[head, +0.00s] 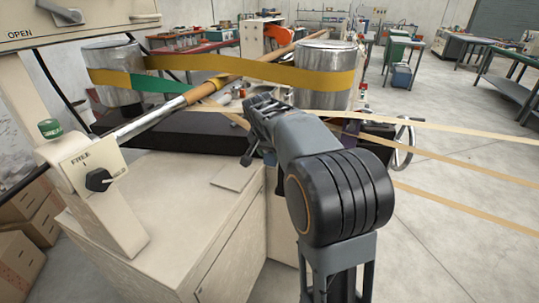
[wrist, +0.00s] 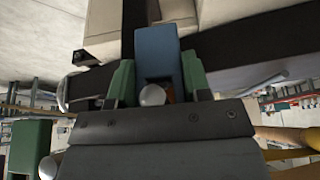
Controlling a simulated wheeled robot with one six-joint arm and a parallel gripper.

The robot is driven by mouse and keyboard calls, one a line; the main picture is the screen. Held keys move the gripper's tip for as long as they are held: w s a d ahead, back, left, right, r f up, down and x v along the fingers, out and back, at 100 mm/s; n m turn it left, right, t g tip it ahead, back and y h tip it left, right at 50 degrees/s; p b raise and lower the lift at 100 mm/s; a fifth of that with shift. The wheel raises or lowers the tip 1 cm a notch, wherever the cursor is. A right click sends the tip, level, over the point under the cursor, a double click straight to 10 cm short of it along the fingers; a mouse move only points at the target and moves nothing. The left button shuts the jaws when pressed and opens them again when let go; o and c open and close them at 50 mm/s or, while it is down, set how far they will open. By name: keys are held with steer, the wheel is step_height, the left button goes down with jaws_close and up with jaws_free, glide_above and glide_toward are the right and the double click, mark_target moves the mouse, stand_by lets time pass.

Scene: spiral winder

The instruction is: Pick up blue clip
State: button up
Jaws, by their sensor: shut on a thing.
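The blue clip (wrist: 158,50) stands in the middle of the wrist view, a flat blue block between two green finger pads. My gripper (wrist: 157,78) is shut on it, with a pad against each side. A round, shiny metal part (wrist: 152,95) shows just below the clip. In the head view my gripper (head: 262,108) is at the machine, beside the right drum and near the dark bed. The clip cannot be made out there, as my arm and gripper cover that spot.
A yellow and green belt (head: 260,70) runs around two metal drums (head: 325,58). A brown tube (head: 205,90) on a steel shaft passes diagonally under it. Pale paper strips (head: 450,195) stretch to the right. A beige cabinet (head: 170,205) stands in front. The floor at right is open.

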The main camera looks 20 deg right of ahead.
steer(key=shift+r, duration=0.2)
steer(key=shift+s+a+r, duration=0.1)
steer(key=shift+a, duration=0.05)
steer(key=s+a+r, duration=0.1)
steer(key=s+a, duration=1.1)
steer(key=a, duration=0.1)
stand_by(0.4)
steer(key=s+a+b, duration=0.1)
steer(key=s+a, duration=0.4)
steer(key=a, duration=0.1)
steer(key=shift+s+a+b, duration=0.15)
steer(key=shift+s+b, duration=0.15)
steer(key=shift+s, duration=0.05)
stand_by(0.6)
steer(key=shift+r, duration=0.15)
